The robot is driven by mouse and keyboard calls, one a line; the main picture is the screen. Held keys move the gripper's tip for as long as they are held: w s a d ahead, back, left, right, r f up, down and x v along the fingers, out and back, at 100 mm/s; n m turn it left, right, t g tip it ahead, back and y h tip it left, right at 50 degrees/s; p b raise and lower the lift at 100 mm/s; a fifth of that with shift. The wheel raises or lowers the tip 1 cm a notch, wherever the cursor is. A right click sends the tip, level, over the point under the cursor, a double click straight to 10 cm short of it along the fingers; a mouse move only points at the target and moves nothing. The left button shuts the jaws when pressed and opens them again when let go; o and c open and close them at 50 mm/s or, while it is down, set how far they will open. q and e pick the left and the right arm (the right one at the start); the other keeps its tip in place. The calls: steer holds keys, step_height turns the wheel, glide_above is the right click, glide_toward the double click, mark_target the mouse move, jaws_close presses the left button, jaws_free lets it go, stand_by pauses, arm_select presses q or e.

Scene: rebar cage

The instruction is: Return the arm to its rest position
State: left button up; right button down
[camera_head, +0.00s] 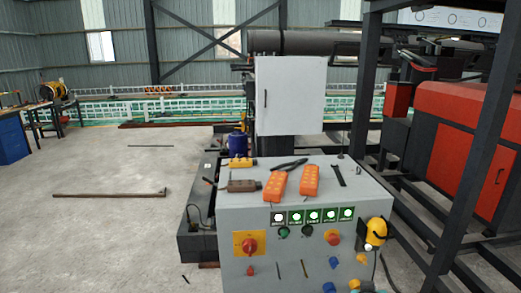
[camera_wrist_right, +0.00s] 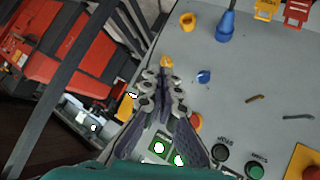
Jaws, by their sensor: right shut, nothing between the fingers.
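My right gripper (camera_wrist_right: 164,92) shows in the right wrist view, its dark fingers together with nothing between them. It is in front of the grey face of a control cabinet (camera_wrist_right: 265,75) and hides part of that face, around the lit green buttons (camera_wrist_right: 160,148). I cannot tell how far its tips are from the panel. The same cabinet (camera_head: 235,215) stands at the front centre there.
Orange remotes (camera_head: 275,186), pliers (camera_head: 289,165) and other small tools lie on the cabinet top. A yellow lamp (camera_head: 376,232) is at its right edge, and coloured knobs stick out of its face. Dark steel posts (camera_head: 470,180) and a red machine (camera_head: 465,140) stand right. Open floor (camera_head: 90,225) lies left.

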steer(key=s+a+f+n+g+y, duration=0.2)
steer(key=s+a+y, duration=0.3)
steer(key=s+a, duration=0.8)
steer(key=s+f, duration=0.1)
steer(key=s, duration=0.2)
steer(key=shift+s+a+f+y+b, duration=0.2)
steer(key=shift+s+y+b, duration=0.15)
steer(key=shift+s+y, duration=0.05)
